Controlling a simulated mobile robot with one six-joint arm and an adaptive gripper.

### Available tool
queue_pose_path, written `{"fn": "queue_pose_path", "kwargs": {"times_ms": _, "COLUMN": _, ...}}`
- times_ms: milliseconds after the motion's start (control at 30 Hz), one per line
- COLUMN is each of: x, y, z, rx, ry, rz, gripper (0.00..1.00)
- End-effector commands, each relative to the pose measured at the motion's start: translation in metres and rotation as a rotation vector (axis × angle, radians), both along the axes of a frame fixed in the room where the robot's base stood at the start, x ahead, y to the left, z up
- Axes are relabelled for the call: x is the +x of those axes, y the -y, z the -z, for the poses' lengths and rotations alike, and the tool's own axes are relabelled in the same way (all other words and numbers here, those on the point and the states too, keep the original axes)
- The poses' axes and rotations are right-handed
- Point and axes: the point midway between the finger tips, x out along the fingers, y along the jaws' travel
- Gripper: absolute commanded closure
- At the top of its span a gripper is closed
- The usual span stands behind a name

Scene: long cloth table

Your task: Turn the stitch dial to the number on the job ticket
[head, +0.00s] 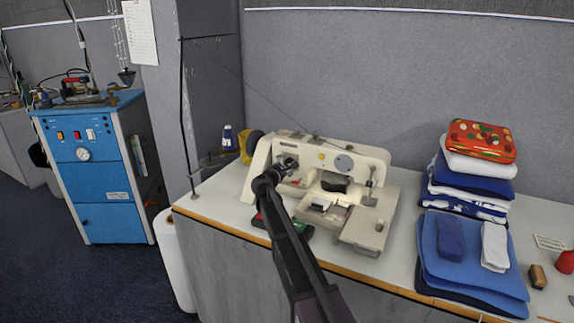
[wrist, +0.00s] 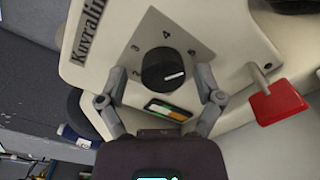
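The cream sewing machine (head: 345,175) stands on the table; its front also shows in the wrist view (wrist: 105,30). The stitch dial (wrist: 163,70) is a round black knob on a grey plate with the numbers 2, 3, 4 and 5 readable. Its white mark points right, a little past the 5. My gripper (wrist: 162,74) is open, with one finger on each side of the dial; I cannot tell whether they touch it. In the head view my gripper (head: 287,163) hides the dial. A small card (head: 549,243) lies at the table's right; its text is too small to read.
A green, orange and white label (wrist: 168,110) sits below the dial. A red square piece (wrist: 278,103) is to the right. A paper sheet (head: 140,32) hangs on the pillar.

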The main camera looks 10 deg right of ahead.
Motion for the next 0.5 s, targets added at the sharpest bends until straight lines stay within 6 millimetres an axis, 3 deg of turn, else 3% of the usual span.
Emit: {"fn": "queue_pose_path", "kwargs": {"times_ms": 500, "x": -0.0091, "y": -0.0033, "z": 0.0005, "rx": 0.001, "ry": -0.001, "rz": 0.003, "gripper": 0.12}}
